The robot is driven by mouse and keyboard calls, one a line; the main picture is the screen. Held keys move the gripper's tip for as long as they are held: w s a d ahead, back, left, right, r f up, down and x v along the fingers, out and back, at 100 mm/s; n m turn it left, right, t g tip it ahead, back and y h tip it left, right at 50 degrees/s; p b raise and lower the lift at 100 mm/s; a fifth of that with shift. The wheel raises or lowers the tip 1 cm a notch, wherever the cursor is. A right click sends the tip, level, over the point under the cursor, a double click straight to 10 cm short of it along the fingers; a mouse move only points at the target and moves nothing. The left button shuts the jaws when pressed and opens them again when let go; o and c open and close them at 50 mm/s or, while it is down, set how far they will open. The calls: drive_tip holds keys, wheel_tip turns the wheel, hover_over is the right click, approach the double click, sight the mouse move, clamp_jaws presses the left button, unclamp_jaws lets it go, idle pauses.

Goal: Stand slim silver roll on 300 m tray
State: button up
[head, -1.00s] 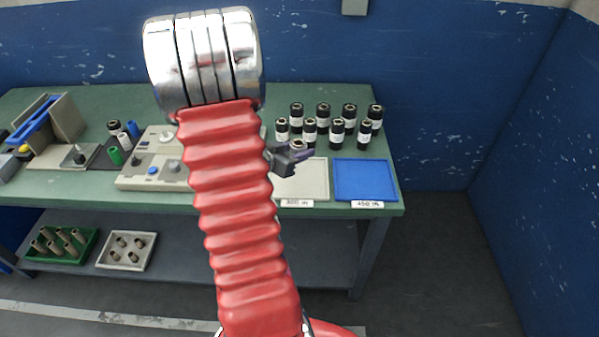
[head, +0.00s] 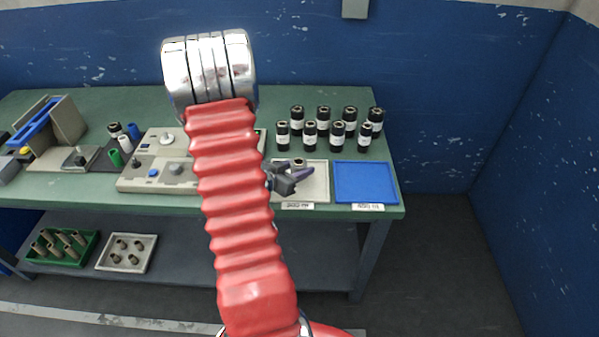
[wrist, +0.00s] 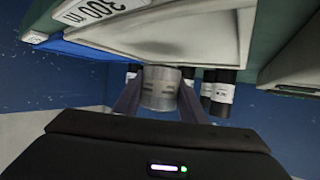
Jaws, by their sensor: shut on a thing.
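The silver roll (wrist: 160,88) is between the fingers of my gripper (wrist: 160,102) in the wrist view, which is upside down. My gripper is shut on it. In the head view my gripper (head: 296,170) is over the pale 300 m tray (head: 318,191), and only the dark top of the roll (head: 299,161) shows behind the fingers. The roll looks roughly upright. The tray's pale surface (wrist: 185,35) and its 300 m label also show in the wrist view. I cannot tell whether the roll's base touches the tray.
The blue 450 m tray (head: 366,182) is right of the pale tray and looks empty. Several black rolls with white labels (head: 337,136) stand behind the trays. A grey control panel (head: 150,175) is to the left. My red arm hides part of the bench (head: 400,210).

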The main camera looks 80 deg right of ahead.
drive_tip(key=shift+f, duration=0.95)
drive_tip(key=shift+f, duration=0.1)
drive_tip(key=o, duration=1.1)
drive_tip(key=shift+w+a+r, duration=0.2)
drive_tip(key=shift+a+r, duration=0.1)
drive_tip(key=shift+a, duration=0.05)
drive_tip(key=v, duration=1.1)
drive_tip(key=shift+r, duration=0.1)
